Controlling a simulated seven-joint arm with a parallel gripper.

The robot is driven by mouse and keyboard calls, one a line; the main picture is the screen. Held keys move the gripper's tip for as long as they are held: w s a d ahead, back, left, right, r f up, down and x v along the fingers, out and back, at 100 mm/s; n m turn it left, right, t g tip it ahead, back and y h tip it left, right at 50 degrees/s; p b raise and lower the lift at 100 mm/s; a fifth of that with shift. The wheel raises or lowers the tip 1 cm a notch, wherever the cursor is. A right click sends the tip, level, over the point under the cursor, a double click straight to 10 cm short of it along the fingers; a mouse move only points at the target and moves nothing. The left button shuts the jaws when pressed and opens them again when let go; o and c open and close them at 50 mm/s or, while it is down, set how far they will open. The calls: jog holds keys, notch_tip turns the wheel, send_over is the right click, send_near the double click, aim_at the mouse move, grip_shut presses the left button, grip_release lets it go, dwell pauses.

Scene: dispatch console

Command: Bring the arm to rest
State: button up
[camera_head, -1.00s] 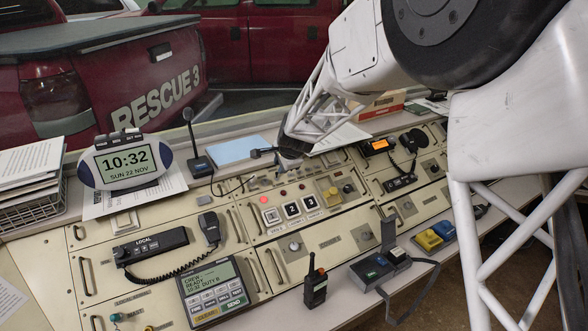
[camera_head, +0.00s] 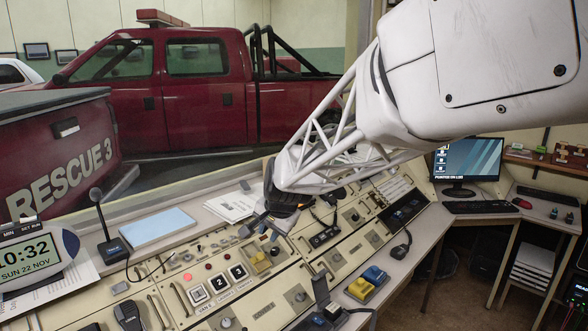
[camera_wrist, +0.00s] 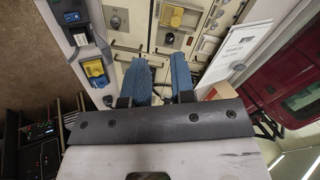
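My arm (camera_head: 330,150) reaches in from the upper right of the head view, over the console (camera_head: 150,295). Nothing is held in the gap. I cannot tell the exact height of the fingertips above the panel.
White papers (camera_head: 232,205) and a blue-white pad (camera_head: 158,228) lie along the back ledge. A desk microphone (camera_head: 112,247) and a clock (camera_head: 30,258) stand at the left. A yellow-and-blue switch box (camera_head: 367,284) sits at the front edge. A monitor (camera_head: 467,160) stands right.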

jog(key=s+d+r+n+h, duration=0.2)
jog(key=s+d+r+n, duration=0.1)
jog(key=s+d, duration=1.45)
jog(key=s, duration=0.3)
jog(key=s+d+f+n+g+h, duration=0.1)
jog(key=s+d, duration=0.2)
jog(key=s, duration=0.3)
jog(key=s+d+f+n, duration=0.1)
jog(key=s+d, duration=0.2)
jog(key=s, duration=0.4)
jog(key=shift+d+f+g, duration=0.25)
jog(key=shift+d+g, duration=0.05)
jog(key=shift+d, duration=0.1)
